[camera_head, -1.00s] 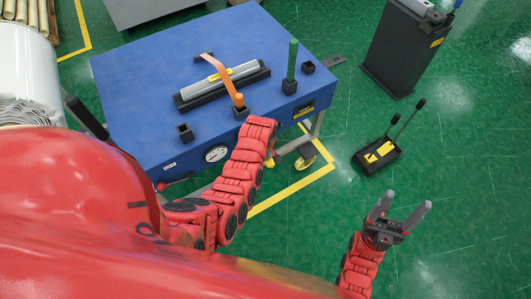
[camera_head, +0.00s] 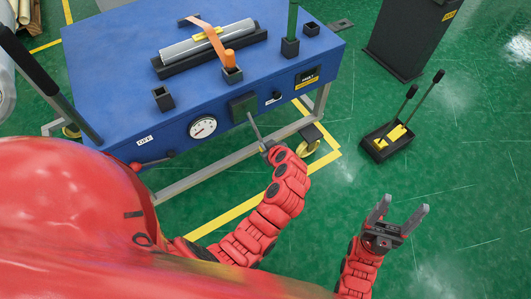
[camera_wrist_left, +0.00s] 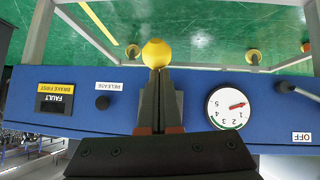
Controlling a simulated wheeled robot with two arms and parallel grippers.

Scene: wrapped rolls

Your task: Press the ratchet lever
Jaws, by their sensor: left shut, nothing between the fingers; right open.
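A lever with a round yellow knob (camera_wrist_left: 157,53) shows in the left wrist view, in front of the blue cart's face; the knob lies at my fingertips, and whether they touch it I cannot tell. Its shaft is hidden behind the fingers. My left gripper (camera_head: 264,143) is shut and empty, in front of the cart below a dark square plate (camera_head: 243,104); its shut fingers (camera_wrist_left: 157,90) also show in the upside-down left wrist view. My right gripper (camera_head: 397,217) is open and empty over the green floor, away from the cart.
The blue cart (camera_head: 110,60) carries a wrapped roll (camera_head: 212,44) with an orange strap (camera_head: 212,37). A gauge (camera_head: 203,127) and a red lever (camera_head: 140,166) are on its front. A black tray (camera_head: 387,142) with two rods stands on the floor at right.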

